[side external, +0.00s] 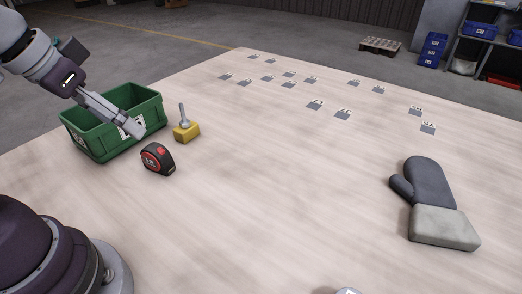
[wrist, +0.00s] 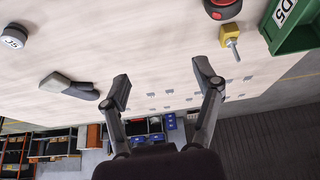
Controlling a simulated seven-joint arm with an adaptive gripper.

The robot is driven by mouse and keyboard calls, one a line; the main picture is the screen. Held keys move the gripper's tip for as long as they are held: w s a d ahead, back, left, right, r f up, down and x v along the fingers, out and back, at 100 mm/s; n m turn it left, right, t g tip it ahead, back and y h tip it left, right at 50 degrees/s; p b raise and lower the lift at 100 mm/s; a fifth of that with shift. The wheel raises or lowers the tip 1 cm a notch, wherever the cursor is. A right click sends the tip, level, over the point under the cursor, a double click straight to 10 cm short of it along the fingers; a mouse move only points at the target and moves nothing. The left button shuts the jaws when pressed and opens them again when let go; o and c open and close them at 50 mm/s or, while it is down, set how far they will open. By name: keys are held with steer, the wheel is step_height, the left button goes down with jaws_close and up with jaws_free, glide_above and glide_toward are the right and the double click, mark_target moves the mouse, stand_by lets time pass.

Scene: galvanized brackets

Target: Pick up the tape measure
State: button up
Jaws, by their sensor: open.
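The tape measure (side external: 157,159) is black with red parts and stands on the wooden table, in front of the green bin. In the wrist view the tape measure (wrist: 222,8) is at the top edge, partly cut off. My gripper (side external: 137,131) is above the table, in front of the bin and up and left of the tape measure in the side view. It appears apart from the tape measure. In the wrist view my gripper (wrist: 162,90) is open, with nothing between its fingers.
A green bin (side external: 88,142) stands behind the tape measure. A yellow block with an upright bolt (side external: 186,131) is beside it. A grey glove (side external: 430,190) lies at the right. Several small grey brackets (side external: 344,114) lie farther back. A white round item (wrist: 14,37) is at the wrist view's left. The table's middle is clear.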

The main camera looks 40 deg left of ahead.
steer(key=w+a+f+n+g, duration=0.25)
steer(key=w+a+n, duration=0.3)
steer(key=n, duration=0.35)
steer(key=n+g, duration=0.2)
steer(key=n, duration=0.6)
glide_above(158, 160)
steer(key=w+a, duration=0.1)
steer(key=a, duration=0.1)
steer(key=f, duration=0.5)
steer(key=shift+d+f, duration=0.25)
steer(key=shift+f, duration=0.15)
steer(key=shift+a+f+n+g, duration=0.2)
steer(key=shift+a+f+n, duration=0.2)
steer(key=shift+f+n, duration=0.2)
steer(key=shift+a+f+n+g, duration=0.15)
steer(key=shift+a+f+n, duration=0.2)
steer(key=shift+f+n, duration=0.25)
step_height(158, 160, down, 10)
steer(key=shift+d+f, duration=0.1)
steer(key=shift+d, duration=0.05)
steer(key=shift+w, duration=0.1)
jaws_close()
